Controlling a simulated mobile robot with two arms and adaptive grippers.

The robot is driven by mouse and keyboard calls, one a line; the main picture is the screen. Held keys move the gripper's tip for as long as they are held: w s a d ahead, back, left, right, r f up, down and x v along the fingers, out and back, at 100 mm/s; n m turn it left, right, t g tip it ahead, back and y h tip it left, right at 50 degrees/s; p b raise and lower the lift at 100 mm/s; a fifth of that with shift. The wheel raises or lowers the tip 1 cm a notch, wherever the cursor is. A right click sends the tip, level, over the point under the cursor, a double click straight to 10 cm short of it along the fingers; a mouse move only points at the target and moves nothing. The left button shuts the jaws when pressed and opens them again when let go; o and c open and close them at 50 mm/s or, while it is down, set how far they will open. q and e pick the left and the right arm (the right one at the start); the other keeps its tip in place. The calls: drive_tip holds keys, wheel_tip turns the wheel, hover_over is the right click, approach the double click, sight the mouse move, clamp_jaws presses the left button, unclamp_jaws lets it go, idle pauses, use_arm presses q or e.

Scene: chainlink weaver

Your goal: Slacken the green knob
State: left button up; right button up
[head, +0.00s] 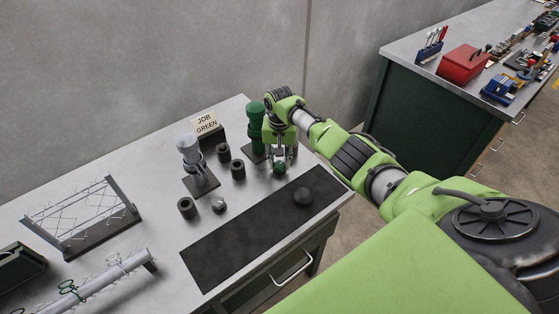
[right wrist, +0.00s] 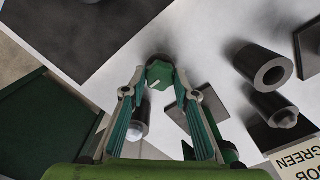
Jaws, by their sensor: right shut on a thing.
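The green knob (right wrist: 160,75) sits between the fingertips of my right gripper (right wrist: 158,85) in the right wrist view. It is lobed and has a pale line on its face. My right gripper (head: 280,160) points down in the head view and is shut on the knob, which shows low between the fingers (head: 280,168). A green post-like device (head: 255,122) on a dark base stands just left of the gripper. My left gripper is in neither view.
A "JOB GREEN" sign (head: 207,123), a silver device (head: 190,155), dark hollow cylinders (head: 187,208) and a silver knob (head: 218,204) stand to the left. A wire-mesh rack (head: 90,212) stands farther left.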

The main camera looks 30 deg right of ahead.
drive_tip(key=n, duration=0.5)
drive_tip(key=shift+w+r+n, duration=0.1)
drive_tip(key=shift+n, duration=0.2)
drive_tip(key=n, duration=1.1)
drive_tip(key=shift+n+b, duration=0.35)
drive_tip(key=shift+n, duration=0.05)
drive_tip(key=n, duration=0.5)
drive_tip(key=shift+b, duration=0.4)
drive_tip(key=shift+w+r+n, duration=0.1)
drive_tip(key=shift+n, duration=0.2)
drive_tip(key=o, duration=0.8)
